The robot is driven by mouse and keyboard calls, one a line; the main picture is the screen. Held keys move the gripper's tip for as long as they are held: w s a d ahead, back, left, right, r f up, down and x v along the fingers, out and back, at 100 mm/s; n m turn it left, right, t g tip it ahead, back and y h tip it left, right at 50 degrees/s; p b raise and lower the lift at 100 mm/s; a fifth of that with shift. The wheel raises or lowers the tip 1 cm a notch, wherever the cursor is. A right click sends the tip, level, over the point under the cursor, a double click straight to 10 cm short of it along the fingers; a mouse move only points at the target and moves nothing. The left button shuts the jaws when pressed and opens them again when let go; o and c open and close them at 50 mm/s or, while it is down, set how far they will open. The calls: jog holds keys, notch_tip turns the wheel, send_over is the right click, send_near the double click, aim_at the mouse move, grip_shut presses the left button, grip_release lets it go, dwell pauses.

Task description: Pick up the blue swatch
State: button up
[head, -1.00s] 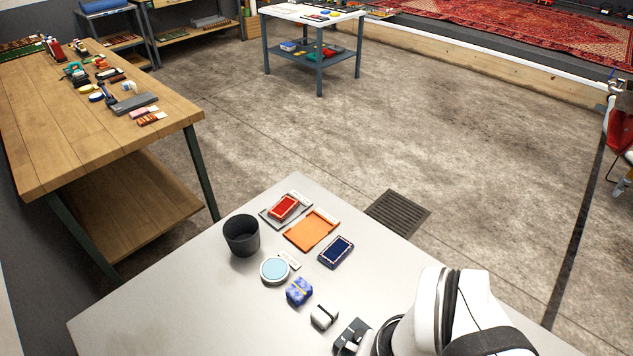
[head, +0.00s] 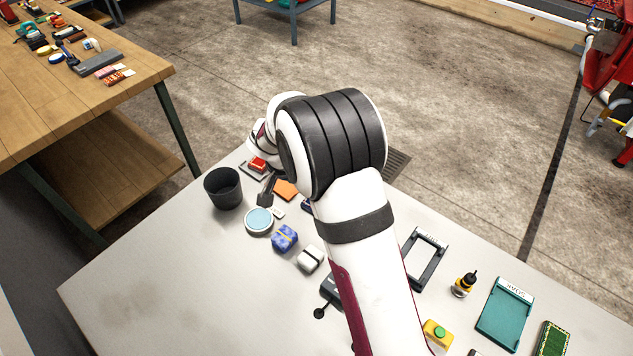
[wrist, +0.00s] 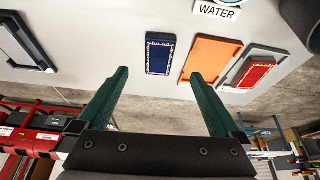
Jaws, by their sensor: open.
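The blue swatch (wrist: 159,55) lies flat on the pale table, a dark blue rectangle with a patterned light-and-red border. In the wrist view it is beyond and between my open fingers. In the head view only a sliver of it (head: 307,206) shows beside my arm. My gripper (wrist: 160,82) is open and empty, its two dark green fingers apart, with nothing between the tips. In the head view my arm hides most of the gripper.
Beside the swatch are an orange tray (wrist: 210,59) and a red swatch (wrist: 255,73) in a grey tray. A black cup (head: 223,188), a light-blue round dish (head: 259,221) and a blue block (head: 285,238) stand nearby. An empty dark frame (head: 425,258) is on the other side.

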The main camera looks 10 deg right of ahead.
jog(key=x, duration=0.9)
jog(key=shift+w+d+r, duration=0.1)
jog(key=shift+w+d, duration=0.15)
jog(key=c, duration=1.4)
jog(key=shift+r, duration=0.2)
